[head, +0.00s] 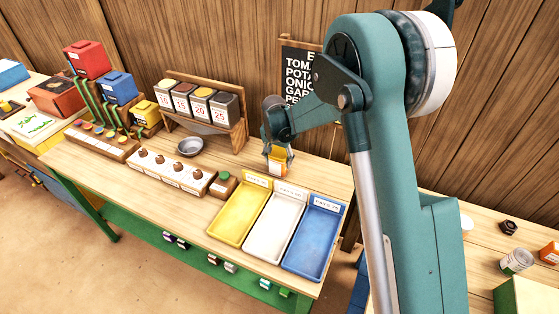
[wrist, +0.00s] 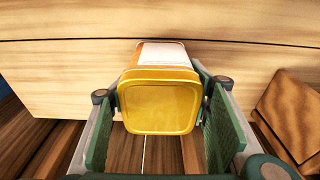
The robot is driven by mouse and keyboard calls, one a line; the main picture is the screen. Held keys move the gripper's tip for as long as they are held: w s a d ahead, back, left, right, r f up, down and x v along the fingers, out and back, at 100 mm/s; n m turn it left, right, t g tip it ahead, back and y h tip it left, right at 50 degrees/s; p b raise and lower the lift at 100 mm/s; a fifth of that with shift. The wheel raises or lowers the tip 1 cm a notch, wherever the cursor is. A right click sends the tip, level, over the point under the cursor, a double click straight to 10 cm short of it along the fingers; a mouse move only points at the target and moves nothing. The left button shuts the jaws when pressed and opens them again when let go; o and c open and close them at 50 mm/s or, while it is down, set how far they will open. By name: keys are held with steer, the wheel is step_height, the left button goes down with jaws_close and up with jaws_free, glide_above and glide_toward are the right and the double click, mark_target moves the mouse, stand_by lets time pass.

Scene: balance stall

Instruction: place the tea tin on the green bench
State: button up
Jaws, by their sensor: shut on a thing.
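My gripper (head: 277,152) is shut on a tin with a yellow lid and an orange and white label, which I take to be the tea tin (head: 277,163). In the wrist view the tin (wrist: 160,106) sits between the two green finger pads, lid toward the camera. In the head view it is behind the coloured trays, near the table's back edge; whether it touches the table I cannot tell. A long green surface, possibly the green bench (head: 150,231), runs low under the front of the table, with several small tins on it.
Yellow (head: 231,238), white (head: 262,250) and blue trays (head: 298,265) stand in front of my gripper. At right, another table holds a white-labelled tin (head: 516,262) and a green box (head: 524,297).

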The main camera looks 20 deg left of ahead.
steer(key=shift+f, duration=0.2)
steer(key=o, duration=1)
steer(key=shift+r, duration=0.15)
steer(key=r, duration=0.4)
steer(key=s+r, duration=0.1)
steer(key=r, duration=0.7)
steer(key=shift+s, duration=0.4)
